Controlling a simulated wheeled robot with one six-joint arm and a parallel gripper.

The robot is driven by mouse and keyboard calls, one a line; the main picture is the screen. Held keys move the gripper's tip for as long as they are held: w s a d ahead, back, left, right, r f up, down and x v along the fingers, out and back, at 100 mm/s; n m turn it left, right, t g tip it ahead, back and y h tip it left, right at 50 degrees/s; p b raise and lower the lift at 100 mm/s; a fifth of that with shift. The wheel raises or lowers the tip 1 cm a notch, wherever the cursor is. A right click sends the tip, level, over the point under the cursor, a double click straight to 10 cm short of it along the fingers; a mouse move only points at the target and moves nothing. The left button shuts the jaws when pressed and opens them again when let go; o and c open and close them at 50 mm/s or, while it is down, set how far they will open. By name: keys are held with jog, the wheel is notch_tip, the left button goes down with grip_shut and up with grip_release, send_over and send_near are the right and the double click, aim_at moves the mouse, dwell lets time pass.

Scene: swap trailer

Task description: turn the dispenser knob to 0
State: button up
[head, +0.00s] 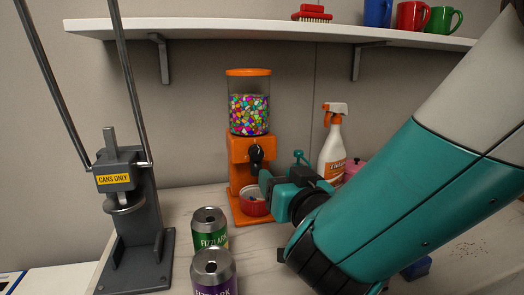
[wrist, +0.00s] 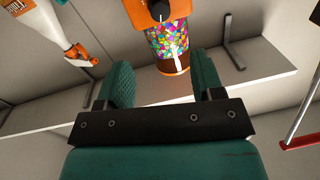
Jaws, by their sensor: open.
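The orange dispenser (head: 240,148) stands on the counter, its clear hopper (head: 249,108) full of multicoloured candies. Its black knob (head: 256,153) is on the front of the orange body. In the wrist view, which is upside down, the knob (wrist: 160,10) is at the top edge, partly cut off, with a small white mark; I cannot read its setting. My gripper (head: 282,171) is in front of the dispenser, a little right of and below the knob. In the wrist view, the teal fingers of my gripper (wrist: 162,80) are spread with nothing between them, apart from the knob.
A spray bottle (head: 332,145) stands to the right. Two cans, green (head: 209,232) and purple (head: 213,274), stand in front. A grey can crusher (head: 132,205) is at left. A shelf (head: 270,33) with mugs runs above.

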aim_at(258, 154)
jog(key=p+x, duration=0.6)
jog(key=x, duration=0.6)
jog(key=shift+r, duration=0.15)
jog(key=shift+w+a+p, duration=0.2)
jog(key=shift+w+p, duration=0.15)
jog(key=shift+w, duration=0.15)
jog(key=c, duration=0.9)
